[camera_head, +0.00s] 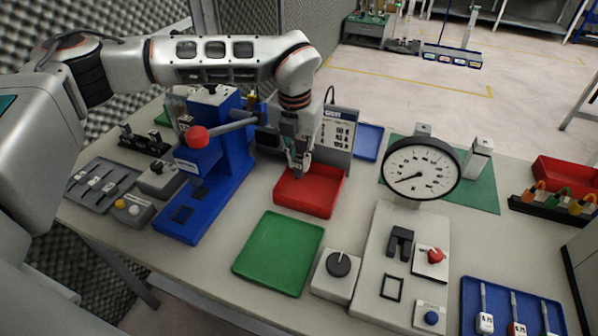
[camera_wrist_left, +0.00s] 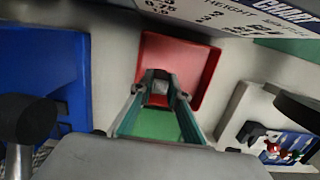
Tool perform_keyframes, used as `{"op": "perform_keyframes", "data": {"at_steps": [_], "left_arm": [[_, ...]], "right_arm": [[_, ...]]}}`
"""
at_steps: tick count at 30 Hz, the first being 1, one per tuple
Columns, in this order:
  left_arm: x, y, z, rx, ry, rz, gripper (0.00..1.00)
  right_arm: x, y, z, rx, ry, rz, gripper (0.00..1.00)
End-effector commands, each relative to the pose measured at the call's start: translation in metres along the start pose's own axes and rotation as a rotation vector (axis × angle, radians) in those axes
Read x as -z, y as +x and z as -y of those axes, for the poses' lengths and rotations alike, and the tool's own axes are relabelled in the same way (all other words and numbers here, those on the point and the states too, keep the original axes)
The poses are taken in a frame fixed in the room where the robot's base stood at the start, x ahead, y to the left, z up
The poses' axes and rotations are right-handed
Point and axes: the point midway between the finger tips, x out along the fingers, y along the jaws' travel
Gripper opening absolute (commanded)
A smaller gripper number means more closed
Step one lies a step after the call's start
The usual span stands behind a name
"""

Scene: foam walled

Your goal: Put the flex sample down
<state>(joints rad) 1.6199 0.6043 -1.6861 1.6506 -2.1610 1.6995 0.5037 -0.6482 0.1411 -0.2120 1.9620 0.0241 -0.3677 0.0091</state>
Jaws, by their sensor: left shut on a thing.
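My left gripper (camera_head: 299,172) reaches down over the red tray (camera_head: 318,205) near its back left part. It is shut on a small grey piece, the flex sample (camera_wrist_left: 158,98), which shows between the fingertips in the wrist view. My left gripper's fingers (camera_wrist_left: 160,88) stand in front of the red tray (camera_wrist_left: 203,62) there. The sample is mostly hidden by the fingers in the head view. I cannot tell whether it touches the tray floor. My right gripper is not in view.
A chart stand (camera_head: 338,133) stands just behind the red tray. A blue press (camera_head: 217,170) is to its left. An empty green tray (camera_head: 280,252) lies in front. A dial gauge (camera_head: 421,168) on a pale base stands to the right.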

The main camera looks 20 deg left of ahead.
Motion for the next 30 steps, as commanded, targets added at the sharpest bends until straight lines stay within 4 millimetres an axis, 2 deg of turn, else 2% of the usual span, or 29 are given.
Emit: {"op": "perform_keyframes", "data": {"at_steps": [5, 13, 25, 26, 27, 30], "left_arm": [[0.001, 0.010, 0.000, 0.000, -0.001, 0.000, 0.00], [0.005, 0.044, 0.000, 0.000, 0.000, -0.001, 0.00], [0.006, 0.051, 0.000, 0.000, 0.000, 0.000, 0.00], [0.006, 0.050, 0.000, 0.000, 0.000, 0.000, 0.21], [0.006, 0.050, 0.000, 0.000, 0.000, 0.000, 0.32], [0.006, 0.050, 0.000, 0.000, 0.000, 0.000, 0.33]], "right_arm": [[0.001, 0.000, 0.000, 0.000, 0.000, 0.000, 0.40], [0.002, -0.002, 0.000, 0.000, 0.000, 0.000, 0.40], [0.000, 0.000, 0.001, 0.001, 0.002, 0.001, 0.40], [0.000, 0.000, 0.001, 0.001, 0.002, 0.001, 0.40], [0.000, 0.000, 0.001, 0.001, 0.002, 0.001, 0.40], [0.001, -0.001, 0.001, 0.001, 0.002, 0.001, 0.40]]}}
